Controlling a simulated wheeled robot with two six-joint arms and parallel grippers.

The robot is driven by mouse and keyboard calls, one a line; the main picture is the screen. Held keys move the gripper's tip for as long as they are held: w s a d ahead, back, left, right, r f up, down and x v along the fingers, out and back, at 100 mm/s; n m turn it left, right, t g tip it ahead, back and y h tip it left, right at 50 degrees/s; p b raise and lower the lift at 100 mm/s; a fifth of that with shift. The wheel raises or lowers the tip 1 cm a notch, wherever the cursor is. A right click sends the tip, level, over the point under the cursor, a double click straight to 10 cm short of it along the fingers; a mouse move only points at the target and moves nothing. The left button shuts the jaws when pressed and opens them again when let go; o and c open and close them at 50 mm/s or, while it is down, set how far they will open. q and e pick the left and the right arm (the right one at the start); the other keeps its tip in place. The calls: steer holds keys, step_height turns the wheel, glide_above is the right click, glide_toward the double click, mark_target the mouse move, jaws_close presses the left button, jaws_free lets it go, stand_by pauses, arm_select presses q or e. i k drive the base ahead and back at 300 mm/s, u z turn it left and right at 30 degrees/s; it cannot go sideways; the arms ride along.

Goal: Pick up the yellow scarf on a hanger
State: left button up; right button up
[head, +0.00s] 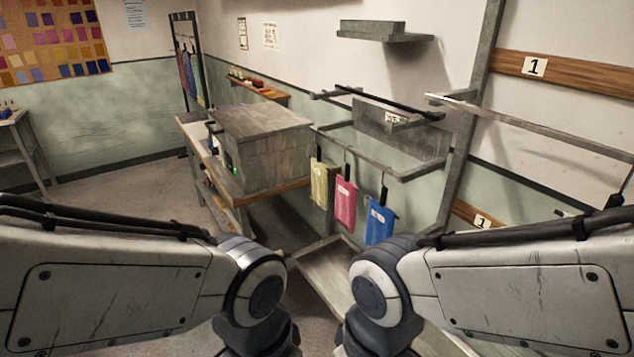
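The yellow scarf (319,184) hangs from a dark hanger on a grey rail (372,160), at the left end of a row of three. It has a small pale label. The pink scarf (345,205) hangs to its right, and the blue scarf (379,224) is to the right of that. Both of my arms reach in along the bottom of the head view, below and nearer than the scarves. Neither gripper shows, so what they hold is hidden.
A grey box (262,145) stands on a wooden bench (290,192) left of the scarves. Grey frame bars and an upright post (472,110) stand around and right of the rail. A grey shelf (385,36) is on the wall above. Open floor (130,190) lies to the left.

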mark_target(319, 169)
steer(key=z, duration=0.75)
steer(key=k, duration=1.3)
steer(key=u, duration=1.2)
steer(key=i, duration=1)
steer(key=u, duration=0.7)
steer(key=i, duration=1.6)
steer(key=z, duration=0.55)
steer(key=i, duration=0.8)
steer(key=z, duration=0.8)
